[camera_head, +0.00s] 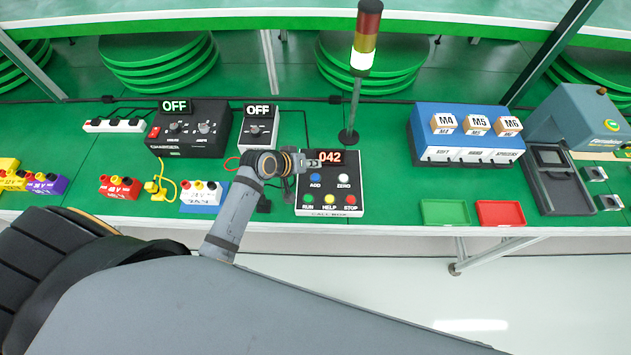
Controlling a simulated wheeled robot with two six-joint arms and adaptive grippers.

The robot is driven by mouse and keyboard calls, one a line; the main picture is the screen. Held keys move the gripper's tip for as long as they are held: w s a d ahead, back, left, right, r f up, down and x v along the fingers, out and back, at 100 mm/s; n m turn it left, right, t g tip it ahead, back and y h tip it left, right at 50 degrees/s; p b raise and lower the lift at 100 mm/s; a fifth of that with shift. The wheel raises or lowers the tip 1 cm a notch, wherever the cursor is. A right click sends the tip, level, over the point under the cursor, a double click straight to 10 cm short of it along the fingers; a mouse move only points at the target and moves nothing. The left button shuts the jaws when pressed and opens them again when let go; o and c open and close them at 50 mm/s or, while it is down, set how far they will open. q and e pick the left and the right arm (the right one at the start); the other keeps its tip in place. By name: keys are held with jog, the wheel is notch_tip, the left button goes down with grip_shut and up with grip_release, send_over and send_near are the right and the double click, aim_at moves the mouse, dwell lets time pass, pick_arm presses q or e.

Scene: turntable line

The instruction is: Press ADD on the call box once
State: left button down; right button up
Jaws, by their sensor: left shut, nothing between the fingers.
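The call box (353,204) is a black panel on the green bench. Its red display (330,157) reads 042. The blue ADD button (315,177) is on its upper left, with the white ZERO button (343,181) to its right. Below are a green RUN button (308,198), a yellow HELP button (329,199) and a red STOP button (351,199). My left gripper (304,162) is shut and empty, over the box's upper left corner beside the display. In the picture it is just above ADD; its height over the button is unclear. My right gripper is out of view.
A lamp tower (356,100) stands behind the box, its white bottom section lit. A charger (190,128) and a smaller box (258,128), both reading OFF, stand left. Right are a green tray (444,223), a red tray (501,224) and a blue dispenser (428,136).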

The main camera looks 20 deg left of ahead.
aim_at(313, 178)
pick_arm(q)
notch_tip(313, 178, down, 3)
jog(key=shift+r+b, duration=0.1)
jog(key=shift+b, duration=0.7)
jog(key=shift+f+b, duration=0.35)
jog(key=shift+f, duration=0.4)
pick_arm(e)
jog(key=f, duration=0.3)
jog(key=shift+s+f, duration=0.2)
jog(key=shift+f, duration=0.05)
pick_arm(q)
jog(key=shift+f, duration=0.15)
jog(key=shift+f, duration=0.3)
jog(key=shift+f, duration=0.4)
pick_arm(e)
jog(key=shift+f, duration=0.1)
pick_arm(q)
jog(key=shift+r, duration=0.1)
jog(key=shift+r+p, duration=0.75)
jog(key=shift+p, duration=0.2)
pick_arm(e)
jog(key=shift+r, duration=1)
